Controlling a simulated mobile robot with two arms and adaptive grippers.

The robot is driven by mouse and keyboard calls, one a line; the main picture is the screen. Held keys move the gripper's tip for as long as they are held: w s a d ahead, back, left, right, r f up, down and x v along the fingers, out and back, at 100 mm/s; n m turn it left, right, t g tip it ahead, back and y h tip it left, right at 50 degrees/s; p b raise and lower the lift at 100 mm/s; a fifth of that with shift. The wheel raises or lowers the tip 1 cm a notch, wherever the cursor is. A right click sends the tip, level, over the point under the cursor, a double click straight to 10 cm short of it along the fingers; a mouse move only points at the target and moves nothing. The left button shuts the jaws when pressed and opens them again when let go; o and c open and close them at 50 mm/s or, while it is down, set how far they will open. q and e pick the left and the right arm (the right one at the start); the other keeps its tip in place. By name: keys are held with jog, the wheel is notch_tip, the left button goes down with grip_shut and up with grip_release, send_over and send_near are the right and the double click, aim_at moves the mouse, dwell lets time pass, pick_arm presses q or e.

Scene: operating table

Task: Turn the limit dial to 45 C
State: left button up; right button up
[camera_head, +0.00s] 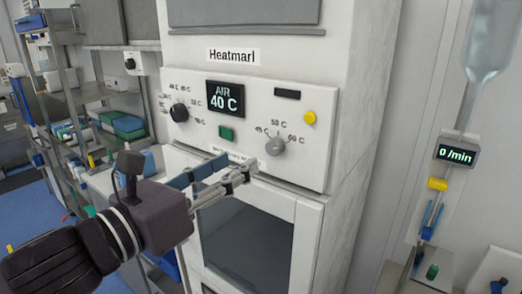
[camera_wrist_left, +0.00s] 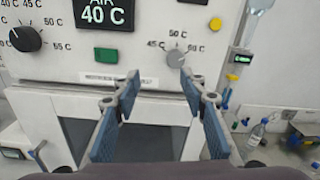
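The warming cabinet's panel (camera_head: 325,150) has two dials. The small grey dial (camera_head: 275,146), with marks of 45 C, 50 C and 60 C around it, sits at the lower right; it also shows in the left wrist view (camera_wrist_left: 177,58). I cannot tell its exact setting. A larger black dial (camera_head: 179,112) is at the left; it shows in the left wrist view too (camera_wrist_left: 25,39). The display (camera_head: 226,98) reads AIR 40 C. My left gripper (camera_head: 237,168) is open and empty, below and left of the grey dial, apart from it. My right gripper is out of view.
A green button (camera_head: 226,133) and a yellow button (camera_head: 310,118) are on the panel. A dark-windowed door (camera_head: 247,237) is below. An infusion stand with a 0/min readout (camera_head: 456,155) is at the right. Shelves with boxes (camera_head: 128,126) are at the left.

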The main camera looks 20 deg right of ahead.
aim_at(271, 148)
pick_arm(q)
jog(key=d+m, duration=0.1)
jog(key=d, duration=0.1)
jog(key=d+r+m+p, duration=0.1)
jog(key=w+d+m+p, duration=0.1)
jog(key=d, duration=0.1)
jog(key=shift+w+d+r+g+h, duration=0.1)
jog(key=shift+d+r+g+h, duration=0.05)
jog(key=shift+d+g+h, duration=0.2)
jog(key=shift+w+d, duration=0.35)
jog(key=shift+d, duration=0.15)
jog(key=shift+c, duration=0.4)
grip_shut()
